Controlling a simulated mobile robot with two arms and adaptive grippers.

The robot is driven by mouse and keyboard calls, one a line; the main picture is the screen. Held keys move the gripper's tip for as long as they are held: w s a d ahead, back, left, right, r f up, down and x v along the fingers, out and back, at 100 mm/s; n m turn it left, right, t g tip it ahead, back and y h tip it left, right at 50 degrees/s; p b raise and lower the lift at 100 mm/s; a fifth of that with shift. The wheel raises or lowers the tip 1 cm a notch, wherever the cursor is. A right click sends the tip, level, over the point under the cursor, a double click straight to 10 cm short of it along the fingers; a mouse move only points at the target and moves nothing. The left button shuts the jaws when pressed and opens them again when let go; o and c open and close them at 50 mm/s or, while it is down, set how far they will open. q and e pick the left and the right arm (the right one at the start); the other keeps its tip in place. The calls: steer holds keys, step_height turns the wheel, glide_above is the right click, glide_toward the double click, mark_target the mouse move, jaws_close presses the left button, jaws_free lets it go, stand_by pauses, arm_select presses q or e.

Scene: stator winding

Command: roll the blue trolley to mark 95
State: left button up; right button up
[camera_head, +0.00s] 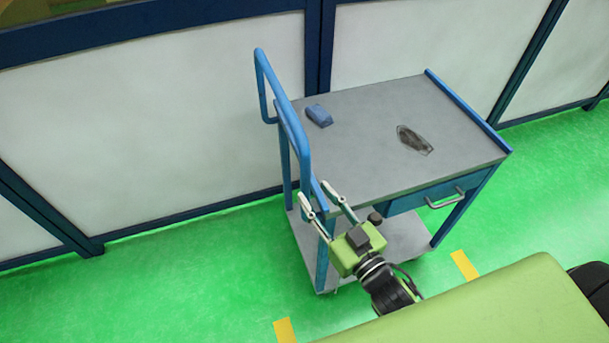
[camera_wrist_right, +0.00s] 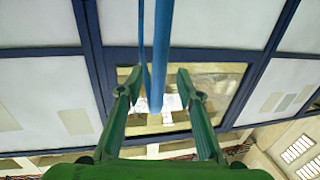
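The blue trolley (camera_head: 365,165) stands on the green floor by the wall panels, with a grey top, a lower shelf and a drawer. Its blue push handle (camera_head: 287,115) rises at the left end. My right gripper (camera_head: 319,194) is at the near handle-side corner, fingers apart on either side of the blue upright. In the right wrist view the blue bar (camera_wrist_right: 160,55) runs between the open fingers of the gripper (camera_wrist_right: 158,78), with gaps on both sides. My left gripper is out of view. No number 95 is readable.
A blue block (camera_head: 319,116) and a dark flat item (camera_head: 414,140) lie on the trolley top. Yellow floor strips (camera_head: 464,265) and (camera_head: 285,330) lie in front of the trolley. White wall panels (camera_head: 150,120) stand close behind. Green floor is free to the left.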

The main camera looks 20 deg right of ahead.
mark_target(308, 185)
steer(key=p+x, duration=0.1)
steer(key=x, duration=0.4)
steer(key=shift+w+a, duration=0.1)
steer(key=shift+w, duration=0.25)
jaws_close()
